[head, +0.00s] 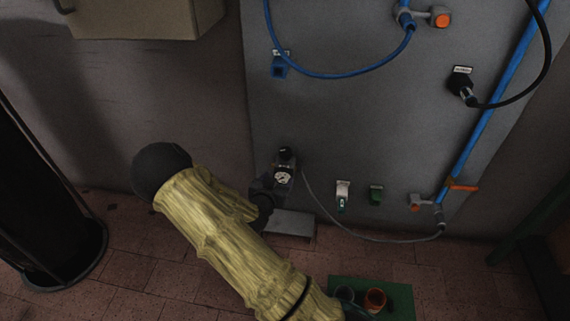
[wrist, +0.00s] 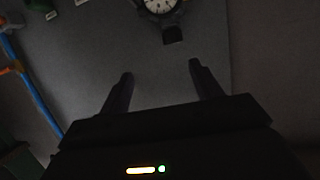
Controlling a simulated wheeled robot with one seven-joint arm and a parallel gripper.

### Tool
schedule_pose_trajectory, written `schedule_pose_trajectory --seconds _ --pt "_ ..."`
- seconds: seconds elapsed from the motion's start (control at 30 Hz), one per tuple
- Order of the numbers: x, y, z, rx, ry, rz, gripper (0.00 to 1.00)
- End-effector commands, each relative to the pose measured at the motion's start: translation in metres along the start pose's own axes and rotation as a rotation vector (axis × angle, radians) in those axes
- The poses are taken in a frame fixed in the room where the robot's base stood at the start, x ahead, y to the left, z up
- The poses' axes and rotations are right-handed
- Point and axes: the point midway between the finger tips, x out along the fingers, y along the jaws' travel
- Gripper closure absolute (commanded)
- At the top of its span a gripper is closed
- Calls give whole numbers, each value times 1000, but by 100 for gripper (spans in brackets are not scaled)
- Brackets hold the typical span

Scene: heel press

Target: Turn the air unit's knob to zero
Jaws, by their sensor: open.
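The air unit, with a round white-faced gauge (head: 283,177), is mounted low on the grey wall panel. Its small black knob (head: 286,154) sits just above the gauge in the head view. The wrist view is turned about upside down, so the gauge (wrist: 162,5) is cut by the top edge and a dark block that looks like the knob (wrist: 173,35) lies below it. My gripper (wrist: 160,72) is open and empty, its two fingers apart with the knob beyond their tips. In the head view my gripper (head: 266,190) is dark and partly hidden by my yellow-sleeved arm.
A grey hose (head: 334,222) runs right from the unit to an orange-handled valve on a blue pipe (head: 485,105). A green tray (head: 401,300) with cups stands on the tiled floor. A dark column (head: 40,180) stands left.

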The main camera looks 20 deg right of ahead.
Motion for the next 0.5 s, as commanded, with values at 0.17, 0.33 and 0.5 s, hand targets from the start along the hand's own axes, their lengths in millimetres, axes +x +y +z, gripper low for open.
schedule_pose_trajectory --seconds 0.17,0.33,0.5 --pt "19 -8 34 -23 176 -35 36" --pt "23 -14 40 -31 285 -68 36" --pt "23 -16 36 -32 310 -76 36"
